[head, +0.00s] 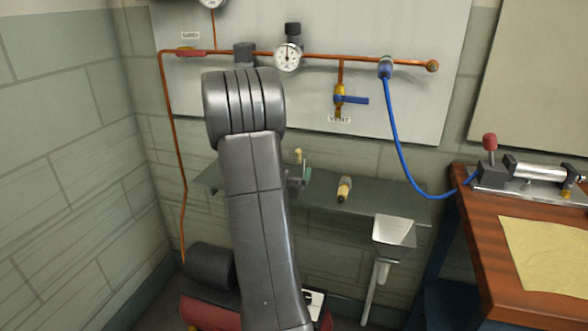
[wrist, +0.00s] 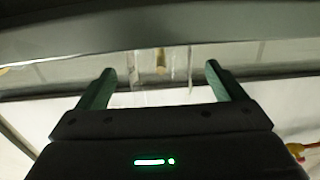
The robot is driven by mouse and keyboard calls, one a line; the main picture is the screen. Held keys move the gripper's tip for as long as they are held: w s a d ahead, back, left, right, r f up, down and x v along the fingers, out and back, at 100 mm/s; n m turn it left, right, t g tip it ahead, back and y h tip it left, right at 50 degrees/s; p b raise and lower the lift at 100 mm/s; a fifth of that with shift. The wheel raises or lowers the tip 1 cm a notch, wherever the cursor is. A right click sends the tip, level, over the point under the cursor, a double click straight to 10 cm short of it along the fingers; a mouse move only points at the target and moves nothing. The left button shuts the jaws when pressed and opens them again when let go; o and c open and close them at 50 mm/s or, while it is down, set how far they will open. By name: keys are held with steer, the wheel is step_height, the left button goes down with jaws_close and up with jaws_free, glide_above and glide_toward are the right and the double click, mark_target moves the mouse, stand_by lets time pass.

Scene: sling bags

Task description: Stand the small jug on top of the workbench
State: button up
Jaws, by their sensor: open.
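In the wrist view, a clear, see-through upright shape with a tan piece (wrist: 160,62) in or behind it shows between my fingers; it may be the small jug, but its outline is too faint to be sure. My gripper (wrist: 160,70) is open, with one green finger on each side of that shape and no visible contact. In the head view my gripper (head: 298,180) is partly hidden behind my arm, at the grey wall shelf (head: 385,208). The workbench (head: 490,250) with a brown wooden top stands at the right.
On the shelf lies a yellow-and-black tool (head: 344,188). A metal funnel-like scoop (head: 394,232) hangs at the shelf's front. The bench holds a metal pump device (head: 535,178) and a yellow sheet (head: 548,258). A blue hose (head: 400,150) runs from the copper pipe to the bench.

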steer(key=shift+x, duration=1.6)
steer(key=c, duration=1.2)
steer(key=shift+o, duration=0.2)
steer(key=shift+s, duration=0.1)
